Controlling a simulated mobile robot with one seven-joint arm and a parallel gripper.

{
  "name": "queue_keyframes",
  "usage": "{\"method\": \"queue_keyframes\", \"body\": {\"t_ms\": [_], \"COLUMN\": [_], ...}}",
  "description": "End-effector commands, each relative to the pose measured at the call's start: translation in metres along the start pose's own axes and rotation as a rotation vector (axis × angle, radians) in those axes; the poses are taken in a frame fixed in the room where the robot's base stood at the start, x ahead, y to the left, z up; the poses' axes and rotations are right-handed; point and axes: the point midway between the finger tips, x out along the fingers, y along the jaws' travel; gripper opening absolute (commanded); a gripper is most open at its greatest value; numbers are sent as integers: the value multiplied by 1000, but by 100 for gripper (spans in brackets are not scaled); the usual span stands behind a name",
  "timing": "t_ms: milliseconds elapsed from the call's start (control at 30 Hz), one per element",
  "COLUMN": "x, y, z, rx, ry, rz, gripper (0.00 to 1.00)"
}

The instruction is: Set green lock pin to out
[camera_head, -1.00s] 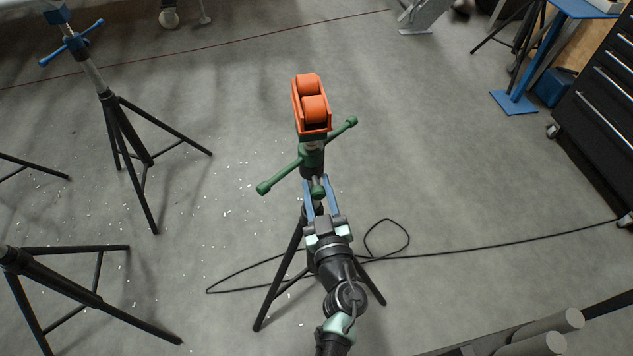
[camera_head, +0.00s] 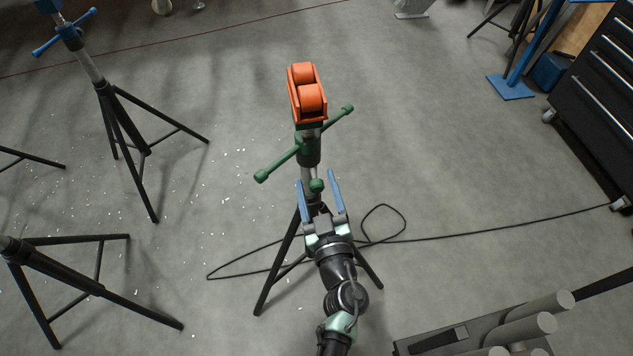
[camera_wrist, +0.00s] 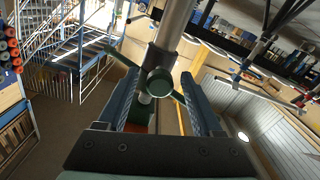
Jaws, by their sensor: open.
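In the wrist view the pin's round end (camera_wrist: 159,81) faces the camera, in front of the grey metal tube (camera_wrist: 174,25). My gripper (camera_head: 316,178) is open, with one blue finger on each side of the pin. A gap shows between the pin and each finger in the wrist view. How far the pin sticks out is hard to tell, since I see it nearly end-on.
The stand carries an orange roller head (camera_head: 308,96) on top and spreads black tripod legs (camera_head: 280,262) around my arm. A black cable (camera_head: 480,230) lies on the floor. Another tripod stand (camera_head: 120,118) is at left, and a dark drawer cabinet (camera_head: 600,100) at right.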

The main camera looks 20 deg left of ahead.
Motion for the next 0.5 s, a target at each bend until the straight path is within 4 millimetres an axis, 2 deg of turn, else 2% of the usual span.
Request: {"method": "queue_keyframes", "body": {"t_ms": [500], "x": [-103], "y": [0], "z": [0], "rx": [0], "ry": [-4], "rz": [1], "gripper": [68]}}
